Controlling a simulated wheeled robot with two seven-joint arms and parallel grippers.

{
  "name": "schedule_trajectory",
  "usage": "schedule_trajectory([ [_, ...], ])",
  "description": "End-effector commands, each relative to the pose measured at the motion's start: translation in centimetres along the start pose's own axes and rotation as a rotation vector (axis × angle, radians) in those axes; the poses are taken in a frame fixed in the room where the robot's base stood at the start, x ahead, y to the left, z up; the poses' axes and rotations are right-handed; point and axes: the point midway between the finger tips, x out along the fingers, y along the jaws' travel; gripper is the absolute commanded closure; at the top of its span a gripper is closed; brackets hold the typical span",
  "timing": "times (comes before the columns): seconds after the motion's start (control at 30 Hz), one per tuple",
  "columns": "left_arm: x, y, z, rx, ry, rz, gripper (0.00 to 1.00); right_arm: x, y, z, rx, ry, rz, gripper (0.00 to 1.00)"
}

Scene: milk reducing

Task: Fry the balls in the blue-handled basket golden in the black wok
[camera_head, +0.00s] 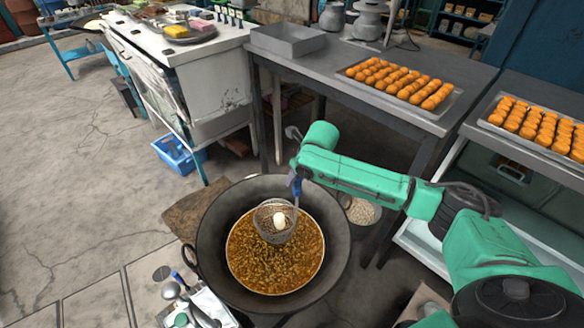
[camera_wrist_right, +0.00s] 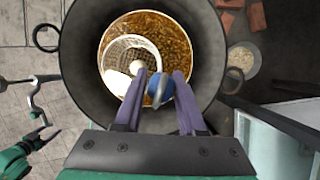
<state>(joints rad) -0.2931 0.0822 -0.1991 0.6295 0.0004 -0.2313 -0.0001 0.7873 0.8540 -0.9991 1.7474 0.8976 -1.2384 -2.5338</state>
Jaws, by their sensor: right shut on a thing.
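The black wok (camera_head: 215,230) holds bubbling golden-brown oil (camera_head: 290,270). The round wire basket (camera_head: 262,232) hangs over the wok, its lower part at or in the oil; the exact depth is unclear. At least one pale whitish ball (camera_head: 279,220) sits in it, and it also shows in the right wrist view (camera_wrist_right: 136,67). My right gripper (camera_head: 296,182) is above the basket, shut on its blue handle (camera_wrist_right: 159,90). In the right wrist view, a green part with dark tips (camera_wrist_right: 40,140) at the lower left may be my left gripper; its jaws are unclear.
A tray with utensils (camera_head: 200,305) stands beside the wok, lower left. A bowl of pale grains (camera_head: 362,211) stands to its right. Trays of orange balls (camera_head: 400,84) (camera_head: 535,125) lie on the metal tables behind. A blue crate (camera_head: 178,155) is on the floor.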

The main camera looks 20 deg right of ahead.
Motion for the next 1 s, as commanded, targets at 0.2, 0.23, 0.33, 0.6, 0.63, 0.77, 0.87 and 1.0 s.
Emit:
schedule_trajectory([
  [0.2,0.8,0.4,0.9,0.001,-0.005,0.005,0.24,0.7,-0.2,-0.1,-0.034,-0.001,0.015,1.00],
  [0.23,1.2,0.4,0.9,0.001,-0.005,0.005,0.24,0.9,-0.2,-0.2,-0.034,-0.001,0.014,1.00],
  [0.33,2.6,0.4,1.0,0.001,-0.005,0.004,0.24,2.1,-0.2,-0.7,-0.034,-0.001,0.014,1.00],
  [0.6,6.0,0.4,1.3,0.000,-0.005,0.004,0.24,5.1,-0.3,-2.0,-0.033,0.000,0.014,1.00],
  [0.63,6.1,0.4,1.3,0.000,-0.004,0.004,0.24,5.4,-0.3,-2.1,-0.032,0.000,0.014,1.00],
  [0.77,6.8,0.5,1.3,0.001,-0.004,0.004,0.24,7.2,-0.4,-2.9,-0.032,0.002,0.013,1.00],
  [0.87,7.5,0.5,1.4,0.000,-0.004,0.004,0.24,8.5,-0.5,-3.4,-0.032,0.002,0.013,1.00],
  [1.0,8.5,0.5,1.5,0.001,-0.005,0.004,0.24,10.4,-0.6,-4.2,-0.032,0.001,0.013,1.00],
])
